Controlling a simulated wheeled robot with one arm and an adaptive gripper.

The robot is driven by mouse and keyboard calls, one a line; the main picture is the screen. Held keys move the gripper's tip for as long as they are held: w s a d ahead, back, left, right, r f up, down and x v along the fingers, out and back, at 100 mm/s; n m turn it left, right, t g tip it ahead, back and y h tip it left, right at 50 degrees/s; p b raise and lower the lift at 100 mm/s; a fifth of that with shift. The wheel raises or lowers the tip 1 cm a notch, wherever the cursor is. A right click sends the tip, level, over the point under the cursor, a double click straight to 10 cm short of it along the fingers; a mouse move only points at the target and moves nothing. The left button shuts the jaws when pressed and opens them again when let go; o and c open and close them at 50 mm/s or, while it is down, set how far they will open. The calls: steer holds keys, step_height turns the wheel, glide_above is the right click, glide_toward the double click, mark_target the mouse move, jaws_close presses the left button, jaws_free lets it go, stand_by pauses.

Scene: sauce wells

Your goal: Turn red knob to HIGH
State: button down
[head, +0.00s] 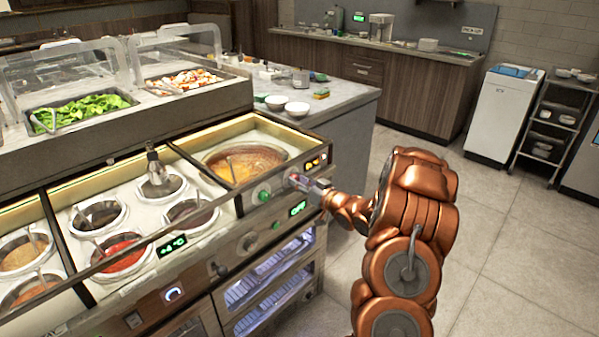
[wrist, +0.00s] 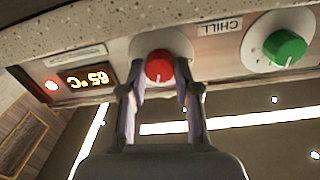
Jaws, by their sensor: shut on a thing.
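The red knob (wrist: 159,66) sits on the front panel of the counter, in the upper middle of the wrist view, which shows the panel upside down. A small pale mark shows on its lower edge in the picture. My gripper (wrist: 160,74) has one finger on each side of the knob and is shut on it. No HIGH mark can be read.
A green knob (wrist: 285,48) is beside the red one, near a CHILL label (wrist: 220,27). An amber 65 °C display (wrist: 84,78) and a lit red lamp (wrist: 51,85) are on the other side. A soup well (head: 245,162) is above the panel. Open floor (head: 500,230) is at right.

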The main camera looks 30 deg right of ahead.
steer(key=m+p, duration=0.1)
steer(key=p, duration=0.1)
steer(key=m+p, duration=0.4)
steer(key=shift+r+p, duration=0.3)
steer(key=shift+p, duration=0.05)
steer(key=m+p, duration=0.3)
steer(key=shift+d+f+m, duration=0.1)
steer(key=shift+m, duration=0.3)
steer(key=shift+f+m+y+p, duration=0.15)
steer(key=shift+m+y+p, duration=0.15)
steer(key=shift+m+p, duration=0.7)
steer(key=shift+m, duration=0.4)
steer(key=c, duration=0.8)
jaws_free()
steer(key=v, duration=1.2)
